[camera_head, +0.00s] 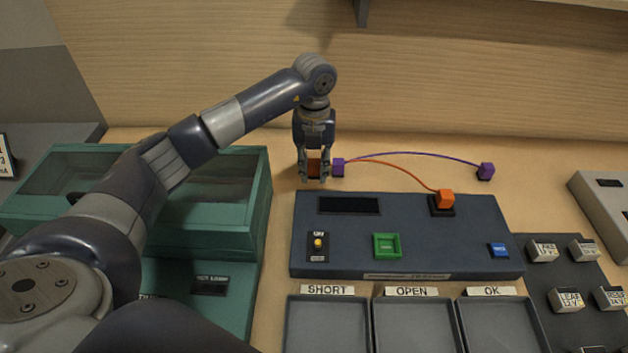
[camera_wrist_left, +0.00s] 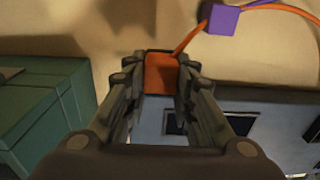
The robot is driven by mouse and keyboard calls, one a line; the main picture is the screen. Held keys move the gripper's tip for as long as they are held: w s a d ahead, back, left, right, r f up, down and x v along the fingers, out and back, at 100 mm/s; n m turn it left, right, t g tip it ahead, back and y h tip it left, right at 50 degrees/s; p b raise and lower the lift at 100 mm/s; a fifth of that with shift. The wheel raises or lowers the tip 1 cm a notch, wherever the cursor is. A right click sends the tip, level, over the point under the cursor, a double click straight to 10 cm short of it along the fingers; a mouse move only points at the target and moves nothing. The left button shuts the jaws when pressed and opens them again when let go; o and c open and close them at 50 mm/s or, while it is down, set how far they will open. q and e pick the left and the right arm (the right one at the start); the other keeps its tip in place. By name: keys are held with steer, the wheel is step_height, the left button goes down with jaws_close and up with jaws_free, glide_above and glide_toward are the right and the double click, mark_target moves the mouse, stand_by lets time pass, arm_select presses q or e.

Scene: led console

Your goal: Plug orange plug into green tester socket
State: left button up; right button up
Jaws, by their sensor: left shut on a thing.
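My left gripper (camera_head: 314,168) is shut on an orange plug (camera_head: 314,166), behind the back left edge of the blue-grey tester console (camera_head: 300,235). In the left wrist view the orange plug (camera_wrist_left: 161,73) sits between the fingers, with its orange cable leading off to the upper right. The cable's other orange end (camera_head: 445,198) sits in a dark socket at the console's back right. The green socket (camera_head: 387,245) is on the console's front middle and looks empty. My right gripper is not in view.
A purple plug (camera_head: 338,167) lies just right of my left gripper, its cable running to another purple plug (camera_head: 486,171). A green glass-topped case (camera_head: 256,205) stands at left. Grey trays (camera_head: 327,325) labelled SHORT, OPEN and OK lie in front.

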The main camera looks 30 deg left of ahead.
mark_target(314, 165)
arm_select(q)
step_height(314, 165, up, 6)
steer(key=shift+f+b, duration=0.25)
steer(key=shift+b, duration=0.15)
steer(key=shift+r+p, duration=0.3)
steer(key=shift+r, duration=0.35)
steer(key=shift+r+p, duration=0.65)
steer(key=shift+r, duration=0.15)
steer(key=shift+r+p, duration=0.65)
steer(key=shift+r, duration=0.3)
steer(key=s+d+f, duration=0.1)
steer(key=s+d, duration=0.4)
steer(key=d, duration=0.6)
steer(key=s+d+f, duration=0.1)
steer(key=s+d, duration=0.5)
steer(key=d, duration=0.5)
steer(key=shift+f, duration=0.15)
